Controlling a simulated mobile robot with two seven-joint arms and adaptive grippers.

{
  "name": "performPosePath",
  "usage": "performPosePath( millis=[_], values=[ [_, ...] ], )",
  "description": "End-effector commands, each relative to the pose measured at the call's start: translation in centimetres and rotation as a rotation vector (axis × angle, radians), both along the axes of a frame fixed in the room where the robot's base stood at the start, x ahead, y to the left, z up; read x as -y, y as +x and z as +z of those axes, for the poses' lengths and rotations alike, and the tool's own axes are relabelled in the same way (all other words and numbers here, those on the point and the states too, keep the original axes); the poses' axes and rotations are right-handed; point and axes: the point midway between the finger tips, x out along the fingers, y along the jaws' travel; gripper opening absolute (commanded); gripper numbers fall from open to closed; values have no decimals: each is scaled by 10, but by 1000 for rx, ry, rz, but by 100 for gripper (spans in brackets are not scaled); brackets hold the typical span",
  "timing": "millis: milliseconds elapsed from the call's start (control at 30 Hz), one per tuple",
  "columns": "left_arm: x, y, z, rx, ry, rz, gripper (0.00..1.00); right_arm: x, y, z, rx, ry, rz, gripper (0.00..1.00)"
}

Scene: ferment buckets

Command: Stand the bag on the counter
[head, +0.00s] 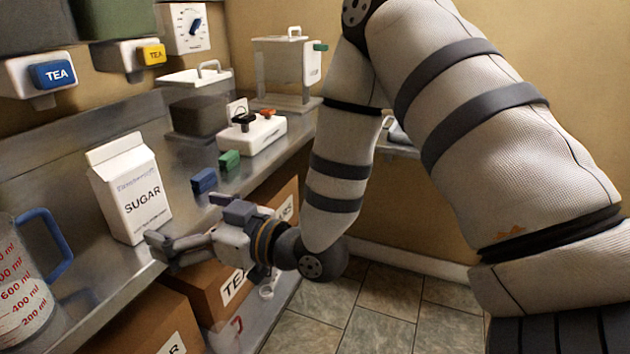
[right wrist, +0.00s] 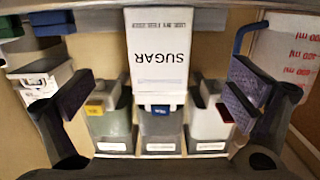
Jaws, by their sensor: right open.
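The bag is a white carton-shaped sugar bag (head: 132,190) with "SUGAR" on its front. It stands upright on the metal counter (head: 95,280), near the front edge. In the right wrist view the bag (right wrist: 160,62) appears upside down, centred between the fingers. My right gripper (head: 165,245) is open at the counter's front edge, just in front of the bag's lower part. In the right wrist view its two fingers (right wrist: 160,92) are spread wide, with a visible gap on each side of the bag. My left gripper is not in view.
A measuring jug (head: 25,285) with a blue handle stands left of the bag. Blue (head: 204,180) and green (head: 229,160) blocks and a white device (head: 252,134) lie to the right. Cardboard boxes (head: 215,290) sit below the counter.

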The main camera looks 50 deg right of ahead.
Motion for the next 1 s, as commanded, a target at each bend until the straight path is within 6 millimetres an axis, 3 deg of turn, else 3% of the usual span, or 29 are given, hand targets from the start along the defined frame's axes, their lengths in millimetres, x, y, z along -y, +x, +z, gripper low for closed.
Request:
performPosePath(
  millis=[67, 100, 167, 200, 233, 300, 333, 400, 433, 500, 567, 667, 1000],
  values=[
    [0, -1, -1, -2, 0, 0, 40, -3, -21, -68, -212, -25, -11, 99],
    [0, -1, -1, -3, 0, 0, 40, -4, -42, -112, -359, -44, -24, 99],
    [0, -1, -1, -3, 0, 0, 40, -2, -87, -179, -606, -75, -52, 99],
    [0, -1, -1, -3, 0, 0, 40, 0, -124, -218, -770, -98, -73, 99],
    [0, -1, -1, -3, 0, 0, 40, 2, -155, -243, -889, -114, -92, 99],
    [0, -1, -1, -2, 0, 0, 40, 8, -228, -286, -1146, -156, -136, 99],
    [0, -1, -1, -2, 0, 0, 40, 11, -257, -298, -1242, -173, -155, 99],
    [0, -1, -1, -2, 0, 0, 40, 17, -319, -315, -1435, -213, -198, 99],
    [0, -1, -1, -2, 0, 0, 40, 20, -341, -318, -1502, -226, -214, 99],
    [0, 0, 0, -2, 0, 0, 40, 24, -379, -321, -1617, -252, -247, 99],
    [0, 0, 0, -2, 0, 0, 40, 26, -398, -320, -1674, -266, -263, 99],
    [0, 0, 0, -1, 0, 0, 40, 27, -408, -320, -1705, -273, -274, 99],
    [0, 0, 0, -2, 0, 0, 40, 27, -406, -320, -1699, -272, -272, 99]
  ],
)
